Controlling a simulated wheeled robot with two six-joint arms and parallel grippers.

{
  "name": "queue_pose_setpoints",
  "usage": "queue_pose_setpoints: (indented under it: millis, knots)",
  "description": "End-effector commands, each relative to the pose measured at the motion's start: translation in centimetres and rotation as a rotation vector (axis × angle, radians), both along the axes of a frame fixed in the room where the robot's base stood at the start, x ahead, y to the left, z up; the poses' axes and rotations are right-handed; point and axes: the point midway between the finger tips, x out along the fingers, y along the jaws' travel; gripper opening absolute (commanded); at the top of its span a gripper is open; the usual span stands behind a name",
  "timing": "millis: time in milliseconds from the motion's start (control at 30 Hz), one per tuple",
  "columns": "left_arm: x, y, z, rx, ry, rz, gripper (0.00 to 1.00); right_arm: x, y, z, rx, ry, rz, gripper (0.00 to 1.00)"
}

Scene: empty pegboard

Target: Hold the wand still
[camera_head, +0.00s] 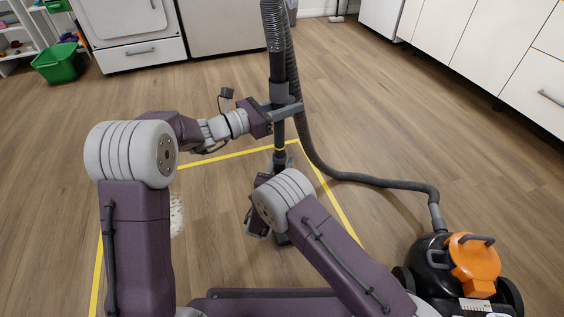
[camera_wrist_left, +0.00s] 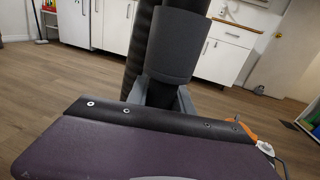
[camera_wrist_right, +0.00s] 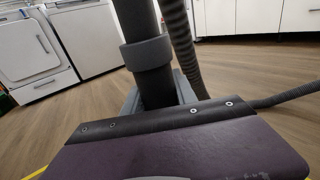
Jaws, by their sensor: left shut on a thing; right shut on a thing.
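The wand (camera_head: 279,131) is a dark, nearly upright tube in the middle of the head view. My left gripper (camera_head: 284,108) is shut around its upper part, below the ribbed hose end. In the left wrist view, a grey section of the wand (camera_wrist_left: 172,45) rises between the left fingers (camera_wrist_left: 160,95). In the right wrist view, the wand (camera_wrist_right: 140,22) with a grey collar stands between the fingers of my right gripper (camera_wrist_right: 158,93), which is shut on it lower down. In the head view my right arm hides most of that grip and part of the floor head.
A ribbed hose (camera_head: 360,179) runs from the wand to the black and orange vacuum (camera_head: 471,262) at lower right. Yellow tape (camera_head: 335,205) marks the floor, with a white patch (camera_head: 177,214) inside. A green bin (camera_head: 58,63) and cabinets (camera_head: 485,45) stand farther back.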

Motion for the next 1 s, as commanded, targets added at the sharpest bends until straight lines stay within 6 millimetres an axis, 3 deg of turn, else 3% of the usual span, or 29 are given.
queue_pose_setpoints:
  millis: [1000]
  knots:
    - [0.0, 0.1, 4.4, -0.004, -0.006, 0.002, 0.0, -0.1, 0.0, -0.1, -0.001, 0.003, -0.001, 0.0]
